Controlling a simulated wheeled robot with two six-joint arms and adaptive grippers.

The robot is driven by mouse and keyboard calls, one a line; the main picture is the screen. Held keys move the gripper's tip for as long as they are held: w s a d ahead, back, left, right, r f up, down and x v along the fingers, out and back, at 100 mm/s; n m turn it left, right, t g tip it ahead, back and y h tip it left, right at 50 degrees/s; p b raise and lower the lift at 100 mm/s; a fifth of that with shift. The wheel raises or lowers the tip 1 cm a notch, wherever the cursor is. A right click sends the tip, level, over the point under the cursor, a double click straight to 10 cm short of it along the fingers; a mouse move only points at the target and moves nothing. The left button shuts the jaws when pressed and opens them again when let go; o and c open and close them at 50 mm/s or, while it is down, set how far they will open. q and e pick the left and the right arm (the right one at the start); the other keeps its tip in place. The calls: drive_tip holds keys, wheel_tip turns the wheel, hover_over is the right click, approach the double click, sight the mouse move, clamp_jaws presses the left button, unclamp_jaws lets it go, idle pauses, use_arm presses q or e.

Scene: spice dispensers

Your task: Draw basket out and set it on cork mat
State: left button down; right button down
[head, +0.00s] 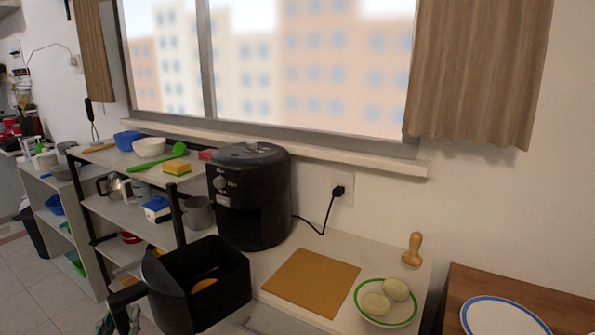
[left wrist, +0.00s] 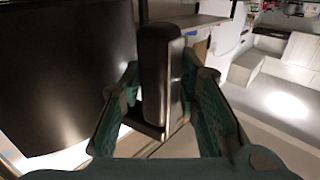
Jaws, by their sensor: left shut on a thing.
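The black air fryer basket (head: 225,269) is out of the black air fryer (head: 247,205), in front of it near the counter's front-left edge. A yellow-orange piece (head: 203,285) lies inside it. My left gripper (head: 124,310) is shut on the basket's handle, at the left in the head view; its fingers are mostly hidden there. In the left wrist view the dark handle (left wrist: 157,65) stands between the two green-padded fingers. The cork mat (head: 310,282) lies bare on the counter, right of the basket. My right gripper is not in view.
A plate with a green rim (head: 386,318) holds two pale oval items, right of the mat. A wooden tamper-like tool (head: 412,250) stands behind it. The fryer's cord (head: 322,225) runs to a wall socket. A grey mug (head: 198,213) stands left of the fryer.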

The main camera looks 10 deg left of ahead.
sight(161, 309)
use_arm(q)
drive_tip(key=w+d+m+h, duration=0.1)
drive_tip(key=d+h, duration=0.1)
drive_tip(key=w+d+r+m+t+h, duration=0.1)
drive_tip(key=d+m+h, duration=0.1)
drive_tip(key=d, duration=0.1)
drive_tip(key=w+d+r+m+t+h, duration=0.1)
drive_tip(key=d+h, duration=0.1)
drive_tip(key=shift+d+m+h+p, duration=0.2)
drive_tip(key=shift+m+h+p, duration=0.1)
drive_tip(key=shift+p, duration=0.1)
drive_tip(key=d+m+h, duration=0.1)
drive_tip(key=d+h, duration=0.1)
drive_tip(key=d+m+h, duration=0.2)
drive_tip(key=d, duration=0.1)
drive_tip(key=d+r+m+h, duration=0.1)
drive_tip(key=d+h, duration=0.2)
drive_tip(key=shift+d+r+m+p, duration=0.1)
drive_tip(key=shift+m+p, duration=0.2)
drive_tip(key=shift+p, duration=0.1)
drive_tip(key=s+d+r+m+g+h+p, duration=0.1)
drive_tip(key=s+d+m+g+h, duration=0.6)
drive_tip(key=d+h, duration=0.3)
drive_tip(key=shift+s+d+r+m+g, duration=0.3)
drive_tip(key=shift+s+d, duration=0.1)
drive_tip(key=shift+s, duration=0.05)
